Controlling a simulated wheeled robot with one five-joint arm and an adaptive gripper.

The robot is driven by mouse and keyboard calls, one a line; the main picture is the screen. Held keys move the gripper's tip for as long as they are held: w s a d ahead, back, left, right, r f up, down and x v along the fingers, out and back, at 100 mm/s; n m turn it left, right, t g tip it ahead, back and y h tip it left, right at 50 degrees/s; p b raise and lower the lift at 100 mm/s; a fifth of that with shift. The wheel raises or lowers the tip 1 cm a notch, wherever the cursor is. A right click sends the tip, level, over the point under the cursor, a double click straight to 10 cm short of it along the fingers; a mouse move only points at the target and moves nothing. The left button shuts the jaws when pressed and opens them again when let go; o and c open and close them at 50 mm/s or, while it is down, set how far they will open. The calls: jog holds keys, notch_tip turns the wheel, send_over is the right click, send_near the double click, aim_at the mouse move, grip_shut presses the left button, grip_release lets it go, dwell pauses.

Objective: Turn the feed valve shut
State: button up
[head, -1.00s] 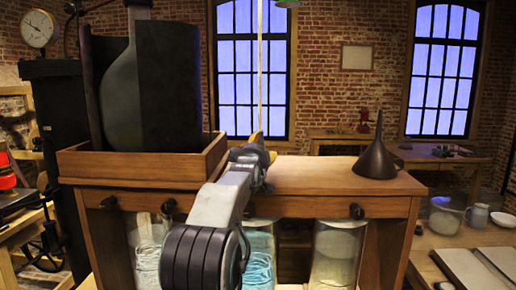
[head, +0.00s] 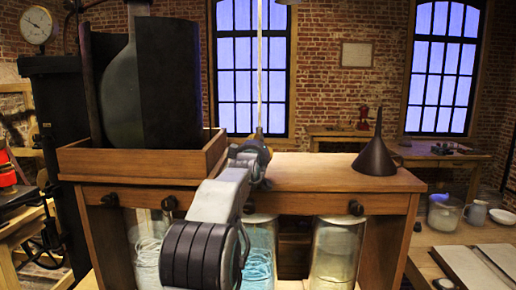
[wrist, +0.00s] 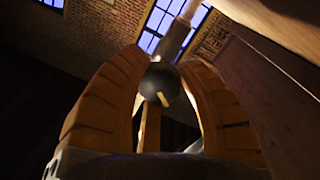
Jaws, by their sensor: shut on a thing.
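A dark, round knob with a small yellow mark (wrist: 160,82) sits between the two orange fingers of my gripper (wrist: 160,90) in the wrist view. I take it to be the feed valve's knob. The fingers curve in on both sides of it and are shut on it. In the head view my gripper (head: 258,152) is at the bench top, right of the wooden tray, seen from behind. My own wrist and arm hide the knob there.
A wooden tray (head: 130,164) with a large grey flask (head: 122,95) is left of my gripper. A dark funnel (head: 374,160) stands right on the bench top (head: 310,172). Glass jars (head: 334,250) stand below, under small black knobs (head: 355,208). A thin pale rod (head: 260,70) rises behind my gripper.

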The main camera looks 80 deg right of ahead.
jog(key=shift+m+b, duration=0.3)
jog(key=shift+b, duration=0.2)
jog(key=shift+f+m+b, duration=0.1)
jog(key=shift+m+b, duration=0.75)
jog(key=shift+m, duration=0.15)
jog(key=shift+r+m+y, duration=0.15)
jog(key=shift+m, duration=1)
jog(key=shift+r+m+y, duration=0.15)
jog(key=shift+m, duration=1)
jog(key=o, duration=1.2)
jog(key=shift+w+f, duration=0.1)
jog(key=shift+f, duration=0.05)
jog(key=a, duration=1.2)
jog(key=shift+r, duration=0.4)
